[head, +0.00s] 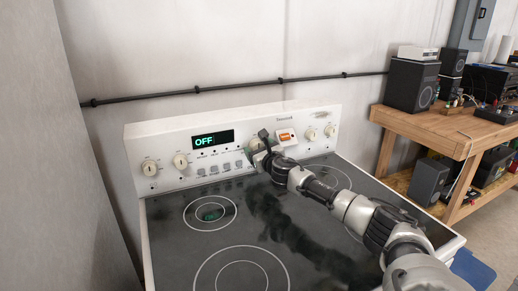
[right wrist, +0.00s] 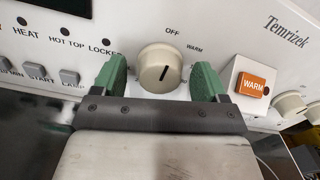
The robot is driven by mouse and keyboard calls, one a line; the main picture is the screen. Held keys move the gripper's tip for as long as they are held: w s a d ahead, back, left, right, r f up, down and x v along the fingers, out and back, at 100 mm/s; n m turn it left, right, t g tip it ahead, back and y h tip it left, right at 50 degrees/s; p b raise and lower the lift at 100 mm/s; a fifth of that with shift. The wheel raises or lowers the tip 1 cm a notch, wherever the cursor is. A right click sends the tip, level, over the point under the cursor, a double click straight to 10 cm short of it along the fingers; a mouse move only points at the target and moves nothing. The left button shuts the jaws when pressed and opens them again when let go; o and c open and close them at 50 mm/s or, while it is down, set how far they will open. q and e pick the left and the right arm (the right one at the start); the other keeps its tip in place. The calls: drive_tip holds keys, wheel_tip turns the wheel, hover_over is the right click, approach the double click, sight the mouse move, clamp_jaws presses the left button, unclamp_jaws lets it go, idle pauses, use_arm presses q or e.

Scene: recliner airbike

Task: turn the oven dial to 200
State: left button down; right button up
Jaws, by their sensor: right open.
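In the right wrist view a round cream dial (right wrist: 160,62) with a dark pointer line sits on the white panel, with the words OFF and WARM printed above it. My right gripper (right wrist: 160,76) is open, with one green finger pad on each side of the dial and small gaps visible. In the head view my right gripper (head: 262,147) is at the middle of the stove's back panel (head: 160,130) and covers most of that dial. The green display (head: 210,140) reads OFF. My left gripper is not in view.
An orange WARM switch (right wrist: 252,86) in a white housing stands close to the right of the gripper. Other knobs (head: 180,160) and small grey buttons (right wrist: 70,77) line the panel. The dark glass cooktop (head: 180,235) below is clear. A wooden bench (head: 440,130) stands at the right.

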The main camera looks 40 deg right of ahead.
drive_tip(key=c, duration=0.9)
